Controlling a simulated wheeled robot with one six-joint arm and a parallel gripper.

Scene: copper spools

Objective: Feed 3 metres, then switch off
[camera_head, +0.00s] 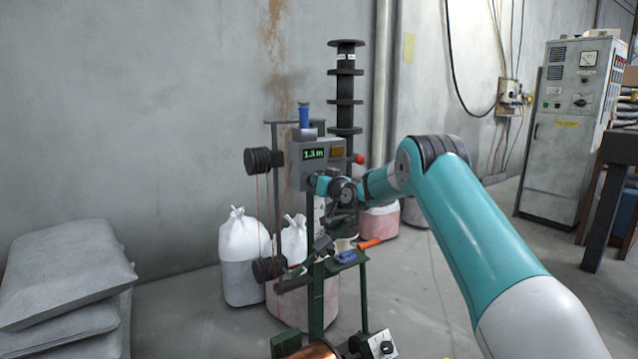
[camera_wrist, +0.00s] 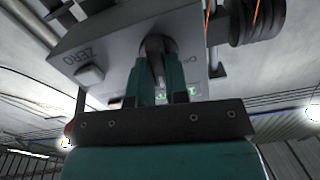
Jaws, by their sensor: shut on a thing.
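The grey counter box (camera_head: 318,165) stands on a dark post, and its green display (camera_head: 314,154) reads 1.3 m. My gripper (camera_head: 318,184) is at the box's lower front, small and partly hidden by my own wrist. My gripper (camera_wrist: 157,82) is shut on a dark lever knob (camera_wrist: 155,47) on the box, one teal finger on each side.
Black rollers (camera_head: 263,160) with copper wires are left of the box; they also show in the wrist view (camera_wrist: 257,20). A red knob (camera_head: 359,158) is at its right. White sacks (camera_head: 244,256) and a green stand with tools (camera_head: 345,258) are below. A switch box (camera_head: 380,345) sits low.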

